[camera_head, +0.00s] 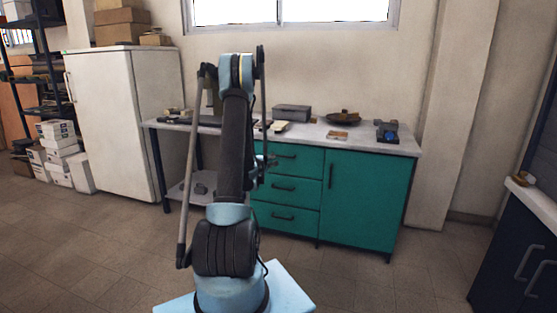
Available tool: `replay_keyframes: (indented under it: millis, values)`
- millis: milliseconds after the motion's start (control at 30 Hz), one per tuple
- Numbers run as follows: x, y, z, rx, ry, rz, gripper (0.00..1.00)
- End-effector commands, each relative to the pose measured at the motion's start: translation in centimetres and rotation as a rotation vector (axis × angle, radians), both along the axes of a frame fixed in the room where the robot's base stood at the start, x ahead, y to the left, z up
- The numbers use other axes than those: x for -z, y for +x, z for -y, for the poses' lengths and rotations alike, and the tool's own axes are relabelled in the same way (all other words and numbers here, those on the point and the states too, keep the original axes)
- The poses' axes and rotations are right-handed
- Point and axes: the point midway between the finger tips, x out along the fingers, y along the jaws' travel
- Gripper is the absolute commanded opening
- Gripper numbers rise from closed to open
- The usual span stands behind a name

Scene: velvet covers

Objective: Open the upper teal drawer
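The upper teal drawer (307,162) is the top one of a stack of three in the teal cabinet. It looks shut, its front in line with the drawers below. Its dark bar handle (286,156) shows to the right of my arm. The drawer's left end is partly hidden by my arm. My gripper (268,162) shows only in part, as a small dark shape at the right side of my arm, in front of the drawer's left part in the picture. Its fingers are too small and hidden to read, and I cannot tell whether it touches anything.
A teal door (365,205) stands right of the drawers. The grey worktop (400,148) above holds boxes, a bowl and a blue-black object. A white fridge (100,120) stands left, a dark cabinet (515,260) at the right edge. The tiled floor (345,275) before the cabinet is clear.

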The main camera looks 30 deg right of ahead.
Motion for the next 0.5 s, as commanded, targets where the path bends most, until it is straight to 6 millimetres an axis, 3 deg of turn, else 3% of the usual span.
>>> replay_keyframes:
  millis: [167, 500]
  values:
    - [0.4, 1.1, 1.3, 0.000, -0.001, 0.000, 0.19]
    - [1.6, 4.8, 5.7, 0.001, 0.000, 0.000, 0.19]
